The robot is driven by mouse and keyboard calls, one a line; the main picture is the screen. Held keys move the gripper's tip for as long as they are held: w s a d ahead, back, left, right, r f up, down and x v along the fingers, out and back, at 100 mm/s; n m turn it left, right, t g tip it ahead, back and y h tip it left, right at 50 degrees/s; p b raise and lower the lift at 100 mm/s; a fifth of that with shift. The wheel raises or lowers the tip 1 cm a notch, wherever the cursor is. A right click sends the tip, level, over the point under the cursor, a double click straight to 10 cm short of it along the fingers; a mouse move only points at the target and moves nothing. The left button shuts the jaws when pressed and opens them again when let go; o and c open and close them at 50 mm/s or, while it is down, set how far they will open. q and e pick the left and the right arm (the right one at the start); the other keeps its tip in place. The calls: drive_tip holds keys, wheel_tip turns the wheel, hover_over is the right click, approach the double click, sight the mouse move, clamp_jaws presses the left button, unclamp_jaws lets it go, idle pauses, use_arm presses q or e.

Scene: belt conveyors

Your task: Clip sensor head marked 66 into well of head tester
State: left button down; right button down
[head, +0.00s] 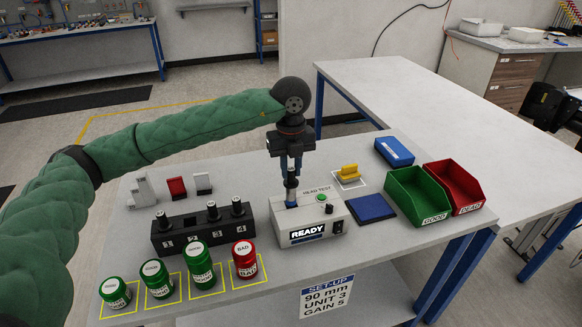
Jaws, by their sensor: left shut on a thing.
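The head tester (316,228) is a pale box on the table, labelled HEAD TEST, with a lit READY display, a green button and a black knob. My left gripper (291,168) points down over the tester's left part. It is shut on a slim sensor head (291,186), dark above and blue below, held upright. The head's lower end is at the tester's top, where the well seems to be. I cannot tell how deep it sits, and the well itself is hidden. No mark 66 is readable on it. My right gripper is not in view.
A black numbered rack (203,230) holds several dark heads left of the tester. Several green jars (199,265) and a red jar (244,260) stand in front. Green GOOD (416,196) and red DEAD (455,184) bins, a blue pad (371,208) and a yellow block (349,171) are to the right.

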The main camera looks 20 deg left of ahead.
sight(291, 189)
use_arm(q)
drive_tip(key=shift+f+b, duration=3)
drive_tip(key=shift+f, duration=0.7)
idle(1.0)
drive_tip(key=c, duration=1.2)
unclamp_jaws()
drive_tip(key=shift+r, duration=0.1)
wheel_tip(291, 189, up, 6)
drive_tip(key=shift+r+b, duration=0.2)
drive_tip(key=shift+b, duration=0.7)
drive_tip(key=shift+r, duration=0.65)
